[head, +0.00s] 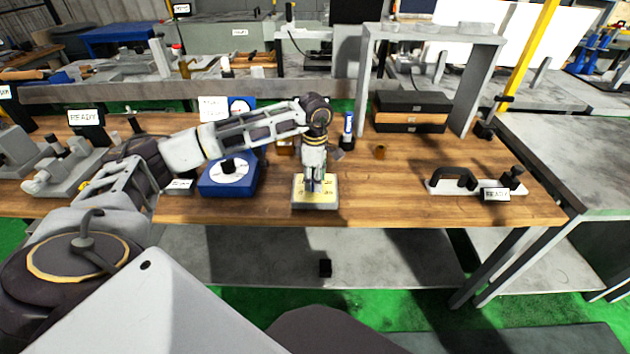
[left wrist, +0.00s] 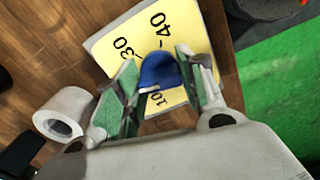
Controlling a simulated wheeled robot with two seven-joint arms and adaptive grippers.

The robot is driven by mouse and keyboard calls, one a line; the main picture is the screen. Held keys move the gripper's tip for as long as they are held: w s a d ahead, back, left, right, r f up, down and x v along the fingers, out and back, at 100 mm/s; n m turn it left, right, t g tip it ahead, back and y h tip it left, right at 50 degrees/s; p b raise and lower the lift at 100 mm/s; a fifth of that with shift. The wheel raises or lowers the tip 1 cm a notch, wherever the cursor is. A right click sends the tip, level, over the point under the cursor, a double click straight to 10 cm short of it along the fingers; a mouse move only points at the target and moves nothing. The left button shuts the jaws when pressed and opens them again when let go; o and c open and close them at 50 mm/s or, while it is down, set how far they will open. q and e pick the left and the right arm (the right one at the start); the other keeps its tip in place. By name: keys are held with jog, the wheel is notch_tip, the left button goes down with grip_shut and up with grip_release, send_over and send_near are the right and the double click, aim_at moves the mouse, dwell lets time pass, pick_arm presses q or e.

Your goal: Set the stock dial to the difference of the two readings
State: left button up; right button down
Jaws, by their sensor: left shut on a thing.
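The stock dial (head: 316,203) is a grey block with a yellow face near the front edge of the wooden bench. In the left wrist view its yellow face (left wrist: 140,32) shows the numbers 30, 40 and part of 10. A blue knob (left wrist: 160,72) stands on the face. My left gripper (left wrist: 152,86) is around the knob, with its green-padded fingers on both sides of it. In the head view the left gripper (head: 314,178) points down onto the dial and hides much of its face. My right gripper is not in view.
A blue box with a round white dial (head: 231,174) stands left of the stock dial, and another gauge (head: 240,104) stands behind. A white-based fixture (head: 476,187) is at right.

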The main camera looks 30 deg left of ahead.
pick_arm(q)
jog(key=shift+m, duration=0.8)
jog(key=shift+m+b, duration=0.55)
jog(key=shift+m, duration=0.55)
jog(key=shift+m+b, duration=0.3)
jog(key=shift+m, duration=0.8)
jog(key=m, duration=0.3)
jog(key=shift+r+b, duration=0.1)
jog(key=shift+b, duration=0.25)
jog(key=shift+m, duration=0.3)
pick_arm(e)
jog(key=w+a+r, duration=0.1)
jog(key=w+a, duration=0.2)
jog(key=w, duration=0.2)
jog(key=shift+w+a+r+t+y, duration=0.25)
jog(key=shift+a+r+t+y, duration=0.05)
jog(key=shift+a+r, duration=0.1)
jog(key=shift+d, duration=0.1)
